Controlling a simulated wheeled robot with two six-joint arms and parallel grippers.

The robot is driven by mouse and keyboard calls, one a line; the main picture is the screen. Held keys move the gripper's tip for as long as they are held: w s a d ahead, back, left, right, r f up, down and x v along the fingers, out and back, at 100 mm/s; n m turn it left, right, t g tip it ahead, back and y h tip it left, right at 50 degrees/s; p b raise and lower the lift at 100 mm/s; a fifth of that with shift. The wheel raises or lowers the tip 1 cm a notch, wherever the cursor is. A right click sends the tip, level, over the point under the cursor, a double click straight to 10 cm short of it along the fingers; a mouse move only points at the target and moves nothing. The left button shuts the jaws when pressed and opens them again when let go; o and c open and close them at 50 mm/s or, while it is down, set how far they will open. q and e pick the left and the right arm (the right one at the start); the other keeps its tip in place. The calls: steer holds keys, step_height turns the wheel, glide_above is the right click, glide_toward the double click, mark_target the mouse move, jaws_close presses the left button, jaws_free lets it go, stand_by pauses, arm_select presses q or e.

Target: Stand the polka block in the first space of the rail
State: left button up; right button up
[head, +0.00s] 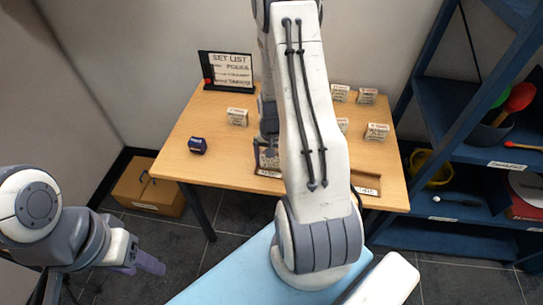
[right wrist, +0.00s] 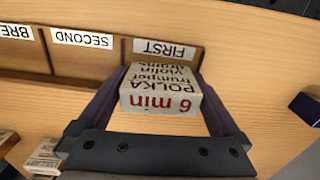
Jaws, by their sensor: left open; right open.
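The polka block (right wrist: 160,98), pale with "POLKA" and a red "6 min", is between the fingers of my right gripper (right wrist: 160,85) in the right wrist view. The gripper is open around it. The block looks upright, with its lower end at the space labelled FIRST of the wooden rail (right wrist: 122,50); whether it rests on the rail's floor I cannot tell. In the head view my right arm hides most of the rail (head: 366,183) and part of the block (head: 268,158). My left gripper (head: 148,265) is open and empty, off the table at lower left.
Other pale blocks stand on the table (head: 190,170), one at left (head: 237,117) and several at right (head: 377,132). A set list sign (head: 230,72) stands at the back. A dark blue item (head: 197,145) lies at left. Blue shelves (head: 450,125) are to the right.

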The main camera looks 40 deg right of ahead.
step_height(320, 180, up, 12)
steer(key=shift+r, duration=0.15)
steer(key=s+a+r+n, duration=0.2)
steer(key=a+r+n, duration=0.25)
steer(key=a, duration=0.65)
steer(key=s+a+r+n, duration=0.1)
steer(key=a+r+n, duration=0.3)
steer(key=a, duration=0.6)
steer(key=s+a+r+n+y, duration=0.1)
steer(key=s+a+r+n, duration=0.1)
steer(key=s+a+n, duration=0.7)
steer(key=s+a, duration=0.1)
steer(key=s, duration=0.3)
steer(key=shift+s+r, duration=0.15)
steer(key=shift+r, duration=0.05)
steer(key=shift+a, duration=0.1)
